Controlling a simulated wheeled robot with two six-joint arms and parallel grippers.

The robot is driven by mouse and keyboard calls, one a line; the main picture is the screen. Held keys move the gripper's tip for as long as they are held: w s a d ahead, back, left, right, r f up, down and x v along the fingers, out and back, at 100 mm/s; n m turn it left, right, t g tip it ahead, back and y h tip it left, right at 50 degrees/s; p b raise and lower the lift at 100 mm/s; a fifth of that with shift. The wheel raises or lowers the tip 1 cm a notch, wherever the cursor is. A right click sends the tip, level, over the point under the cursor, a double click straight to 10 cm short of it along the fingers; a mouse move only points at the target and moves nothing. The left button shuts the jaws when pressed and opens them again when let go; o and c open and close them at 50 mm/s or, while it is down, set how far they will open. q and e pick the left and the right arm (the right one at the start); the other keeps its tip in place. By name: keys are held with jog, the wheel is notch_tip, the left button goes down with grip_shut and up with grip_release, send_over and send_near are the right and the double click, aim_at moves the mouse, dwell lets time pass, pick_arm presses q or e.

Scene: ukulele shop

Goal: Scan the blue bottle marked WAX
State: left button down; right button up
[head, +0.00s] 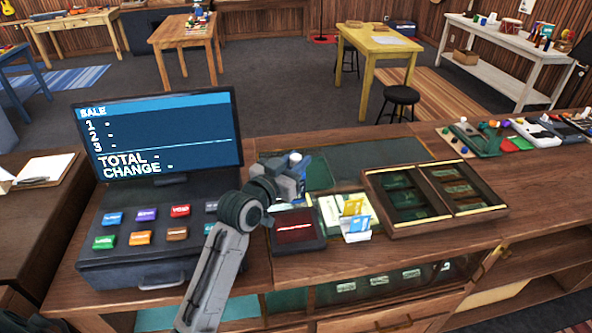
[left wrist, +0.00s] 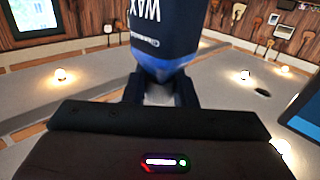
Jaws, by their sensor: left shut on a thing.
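The dark blue bottle marked WAX (left wrist: 163,30) fills the upper middle of the left wrist view, its lettering upside down in that picture. My left gripper (left wrist: 160,92) is shut on it, a finger on each side. In the head view my left gripper (head: 291,178) is above the counter, just right of the register; the bottle is mostly hidden behind it there. A dark pad with red lines (head: 295,227), which looks like the scanner, lies on the counter just below the gripper in the picture. My right gripper is not in view.
The register screen (head: 157,135) reads SALE with blank lines. Its keypad (head: 150,235) stands below it. A card holder (head: 355,226) and a wooden cash tray (head: 435,198) are right of the pad. A green mat (head: 375,152) lies behind.

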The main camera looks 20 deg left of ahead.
pick_arm(q)
jog(key=shift+r, duration=0.15)
jog(key=shift+s, duration=0.4)
jog(key=shift+s+b, duration=0.35)
jog(key=shift+b, duration=0.15)
jog(key=shift+s+f+b, duration=0.1)
jog(key=shift+f+b, duration=0.3)
jog(key=shift+f, duration=0.05)
jog(key=f+b, duration=0.1)
jog(key=f, duration=0.1)
jog(key=f+b, duration=0.4)
jog(key=shift+w, duration=0.35)
jog(key=shift+s+f+b, duration=0.15)
jog(key=shift+f+b, duration=0.5)
jog(key=shift+b, duration=0.05)
jog(key=shift+f, duration=0.25)
jog(key=shift+r, duration=0.1)
